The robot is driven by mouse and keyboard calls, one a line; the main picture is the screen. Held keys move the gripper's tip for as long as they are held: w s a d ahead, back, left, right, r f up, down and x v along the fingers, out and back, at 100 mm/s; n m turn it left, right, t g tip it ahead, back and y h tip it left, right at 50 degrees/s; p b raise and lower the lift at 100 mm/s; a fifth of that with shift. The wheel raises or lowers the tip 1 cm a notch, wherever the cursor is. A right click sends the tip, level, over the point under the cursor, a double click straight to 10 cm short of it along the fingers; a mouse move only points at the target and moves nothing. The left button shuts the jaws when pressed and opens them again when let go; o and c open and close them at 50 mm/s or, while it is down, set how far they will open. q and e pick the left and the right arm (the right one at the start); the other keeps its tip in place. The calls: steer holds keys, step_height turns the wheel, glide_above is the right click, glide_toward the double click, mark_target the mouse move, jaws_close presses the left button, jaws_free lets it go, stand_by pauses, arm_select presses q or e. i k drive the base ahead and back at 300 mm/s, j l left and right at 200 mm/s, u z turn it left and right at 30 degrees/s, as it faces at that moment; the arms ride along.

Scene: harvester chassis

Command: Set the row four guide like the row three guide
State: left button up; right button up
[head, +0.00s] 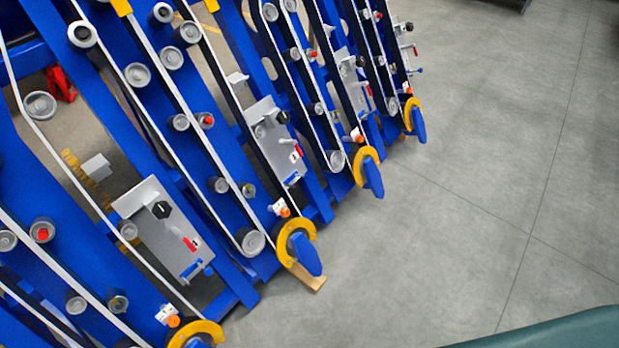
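Several blue row units lie side by side, slanting across the left half of the head view. Each visible row ends in a yellow curved piece with a blue paddle: the nearest (197,334) is cut by the bottom edge, then come others (299,245), (368,171) and (414,116). Grey plates with a black knob, red handle and blue lever sit between the rows; the nearest plate (160,232) and the one beyond it (272,137) show clearly. Row labels are too small to read, so I cannot tell which is row three or four. Neither gripper is in view.
Small orange knobs with white labels sit near the row ends, such as this knob (173,321). A tan flat piece (311,281) shows beneath one yellow end. Open grey floor (480,180) fills the right side. A dark teal surface (560,332) crosses the bottom right corner.

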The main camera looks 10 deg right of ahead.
mark_target(208, 271)
steer(key=u, duration=0.85)
